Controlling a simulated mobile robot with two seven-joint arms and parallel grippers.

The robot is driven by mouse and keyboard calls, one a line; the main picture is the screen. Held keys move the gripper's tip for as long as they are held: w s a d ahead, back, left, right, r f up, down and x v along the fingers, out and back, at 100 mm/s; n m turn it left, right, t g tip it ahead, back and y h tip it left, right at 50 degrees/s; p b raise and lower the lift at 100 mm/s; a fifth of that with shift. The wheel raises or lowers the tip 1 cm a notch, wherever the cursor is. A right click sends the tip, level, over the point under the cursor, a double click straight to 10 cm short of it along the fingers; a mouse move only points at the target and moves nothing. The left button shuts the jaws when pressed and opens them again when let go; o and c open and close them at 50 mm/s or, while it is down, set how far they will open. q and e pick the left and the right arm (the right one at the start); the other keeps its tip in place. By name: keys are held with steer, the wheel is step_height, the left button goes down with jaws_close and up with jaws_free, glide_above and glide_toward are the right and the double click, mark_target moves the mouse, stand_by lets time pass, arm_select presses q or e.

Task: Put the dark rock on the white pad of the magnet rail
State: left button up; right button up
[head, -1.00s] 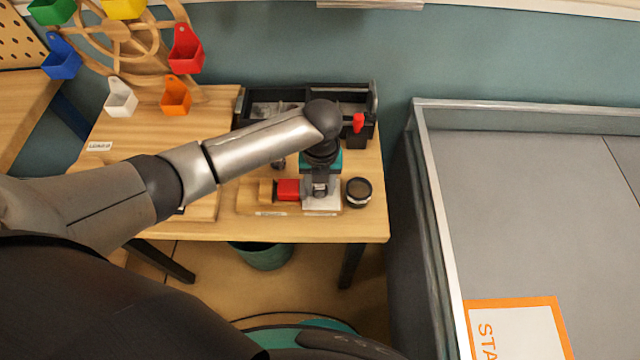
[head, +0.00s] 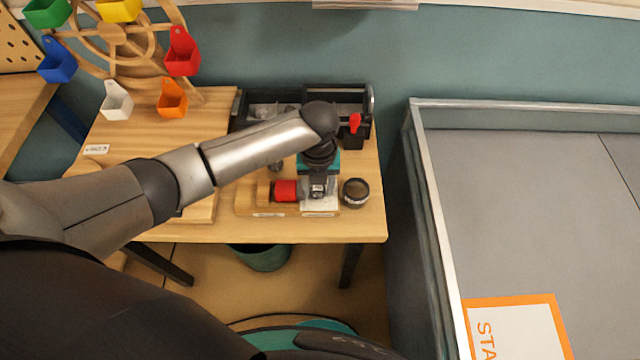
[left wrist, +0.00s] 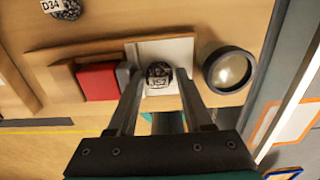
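A dark rock (left wrist: 158,75) with a white label sits on the white pad (left wrist: 178,50) of the magnet rail in the left wrist view. The pad also shows in the head view (head: 323,205), partly covered by my gripper. My left gripper (left wrist: 159,74) points down over the pad. Its two fingers stand apart on either side of the rock, with a small gap showing at each side. The rail's red block (left wrist: 98,82) is just left of the pad, on the wooden base (head: 250,205). My right gripper is not in view.
A round black-rimmed lens (left wrist: 229,70) stands close to the right of the pad. Another dark rock, labelled D34 (left wrist: 66,8), lies behind the rail. A black divided tray (head: 368,100) is at the table's back. A grey walled field (head: 530,210) lies to the right.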

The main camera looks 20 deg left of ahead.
mark_target(318, 188)
arm_select(q)
step_height(318, 188, up, 12)
steer(key=p, duration=0.2)
steer(key=shift+r+p, duration=0.15)
steer(key=shift+p, duration=0.15)
